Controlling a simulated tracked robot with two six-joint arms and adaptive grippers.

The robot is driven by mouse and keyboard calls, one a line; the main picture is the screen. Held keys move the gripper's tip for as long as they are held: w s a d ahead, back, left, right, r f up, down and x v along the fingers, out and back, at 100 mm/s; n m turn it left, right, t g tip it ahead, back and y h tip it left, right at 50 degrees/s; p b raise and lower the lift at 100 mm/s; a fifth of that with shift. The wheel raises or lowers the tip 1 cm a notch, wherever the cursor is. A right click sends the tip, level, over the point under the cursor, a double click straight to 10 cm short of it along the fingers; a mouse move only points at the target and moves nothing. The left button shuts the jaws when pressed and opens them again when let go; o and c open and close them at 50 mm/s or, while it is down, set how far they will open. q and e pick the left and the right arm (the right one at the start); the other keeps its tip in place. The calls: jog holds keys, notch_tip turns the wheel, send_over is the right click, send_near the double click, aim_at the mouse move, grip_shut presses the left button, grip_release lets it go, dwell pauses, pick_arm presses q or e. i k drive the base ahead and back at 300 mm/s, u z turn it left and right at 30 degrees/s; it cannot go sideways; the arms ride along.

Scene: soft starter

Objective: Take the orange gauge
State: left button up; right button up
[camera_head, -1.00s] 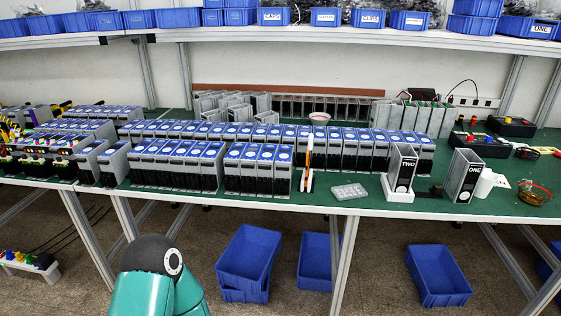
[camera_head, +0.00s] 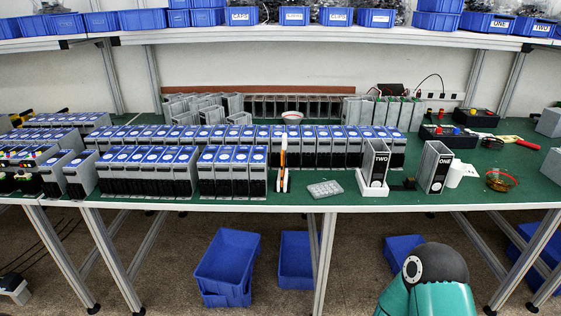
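The orange gauge (camera_head: 283,164) stands upright on the green bench top near its front edge. It is a narrow orange and white piece, just right of the front block of blue-topped grey units (camera_head: 232,172). A clear blister-like tray (camera_head: 324,189) lies to its right. Neither of my grippers is in view. Only a teal and black part of one of my arms shows at the bottom right, below the bench.
Grey housings marked TWO (camera_head: 374,165) and ONE (camera_head: 434,168) stand right of the gauge. A white tape roll (camera_head: 459,173) and an amber bowl (camera_head: 500,180) are further right. Blue bins (camera_head: 229,262) lie under the bench. A shelf of blue boxes runs above.

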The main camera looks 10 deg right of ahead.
aim_at(285, 137)
jog(key=u, duration=0.1)
jog(key=i, duration=1)
jog(key=z, duration=0.1)
